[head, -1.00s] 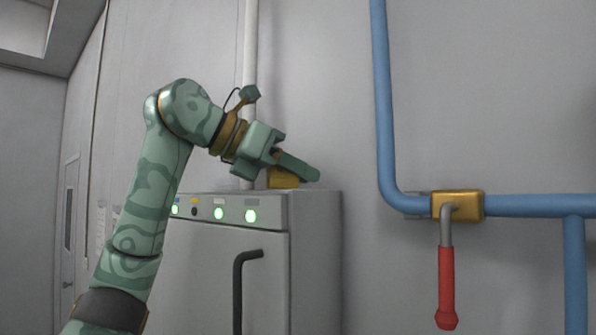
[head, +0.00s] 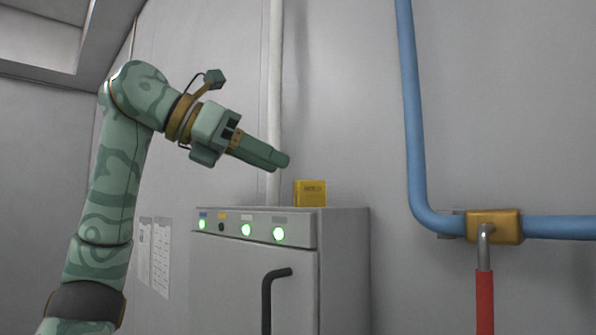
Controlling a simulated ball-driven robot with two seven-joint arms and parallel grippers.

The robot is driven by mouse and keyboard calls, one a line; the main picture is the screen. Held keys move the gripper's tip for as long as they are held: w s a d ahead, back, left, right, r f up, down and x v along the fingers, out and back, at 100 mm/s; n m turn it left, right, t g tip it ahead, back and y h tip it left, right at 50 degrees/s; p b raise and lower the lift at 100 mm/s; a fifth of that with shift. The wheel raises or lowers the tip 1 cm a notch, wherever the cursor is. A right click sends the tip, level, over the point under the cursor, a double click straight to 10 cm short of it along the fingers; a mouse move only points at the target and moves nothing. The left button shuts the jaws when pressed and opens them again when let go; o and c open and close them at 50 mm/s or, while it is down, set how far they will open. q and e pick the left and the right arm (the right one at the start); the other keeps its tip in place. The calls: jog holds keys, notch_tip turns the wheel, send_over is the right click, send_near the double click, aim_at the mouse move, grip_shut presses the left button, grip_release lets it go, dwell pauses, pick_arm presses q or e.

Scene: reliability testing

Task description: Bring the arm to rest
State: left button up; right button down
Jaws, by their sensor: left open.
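My left gripper (head: 275,158) is raised at the end of my green patterned arm, in the left half of the head view. Its fingers point right and slightly down. It is open and nothing shows between the fingers. A small yellow box (head: 310,194) stands on top of the grey cabinet (head: 345,262), below and right of the fingertips, with a visible gap to them. My right gripper is not in view.
The cabinet front has several lit green lamps (head: 279,233) and a dark handle (head: 267,300). A blue pipe (head: 410,120) with a brass valve (head: 507,227) and red lever (head: 485,300) runs along the wall at right. A white pipe (head: 274,110) rises behind the cabinet.

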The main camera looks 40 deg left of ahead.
pick_arm(q)
jog(key=shift+v, duration=0.75)
